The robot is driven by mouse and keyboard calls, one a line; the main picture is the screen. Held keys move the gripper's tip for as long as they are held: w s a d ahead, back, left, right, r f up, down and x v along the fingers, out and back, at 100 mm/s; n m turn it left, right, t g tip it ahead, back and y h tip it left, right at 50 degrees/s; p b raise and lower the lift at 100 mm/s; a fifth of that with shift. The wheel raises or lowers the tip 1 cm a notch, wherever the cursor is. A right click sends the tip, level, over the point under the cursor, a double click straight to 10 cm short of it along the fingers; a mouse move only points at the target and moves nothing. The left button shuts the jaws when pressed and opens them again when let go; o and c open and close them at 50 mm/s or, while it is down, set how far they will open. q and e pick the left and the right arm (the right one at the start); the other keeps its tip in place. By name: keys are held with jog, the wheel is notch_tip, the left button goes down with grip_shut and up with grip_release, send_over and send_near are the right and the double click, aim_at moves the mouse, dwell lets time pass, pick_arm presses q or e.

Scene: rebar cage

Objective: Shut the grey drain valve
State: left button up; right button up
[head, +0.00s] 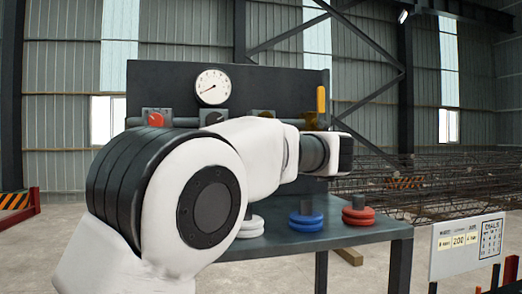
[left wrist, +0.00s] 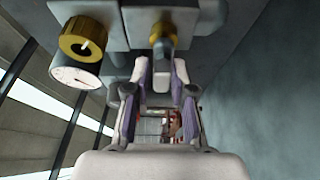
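My left gripper (left wrist: 162,80) is in the left wrist view with its two fingers apart. A small brass fitting with a grey lower part (left wrist: 163,44) is in line with the gap between the fingertips. The grey part may be the drain valve's handle; I cannot tell if the fingers touch it. In the head view my left arm crosses in front of the dark panel (head: 165,83) and hides its lower middle. The fingertips cannot be made out there, and no grey drain valve shows clearly. My right gripper is in neither view.
On the panel are a round gauge (head: 212,87), a red knob (head: 156,119), a dark knob (head: 213,118) and an upright yellow handle (head: 321,99). Blue discs (head: 306,222) and red discs (head: 358,216) sit on the bench (head: 338,236). Rebar (head: 440,180) lies behind.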

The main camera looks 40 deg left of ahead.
pick_arm(q)
jog(key=shift+o, duration=1)
jog(key=shift+a+r, duration=0.15)
jog(key=v, duration=1.1)
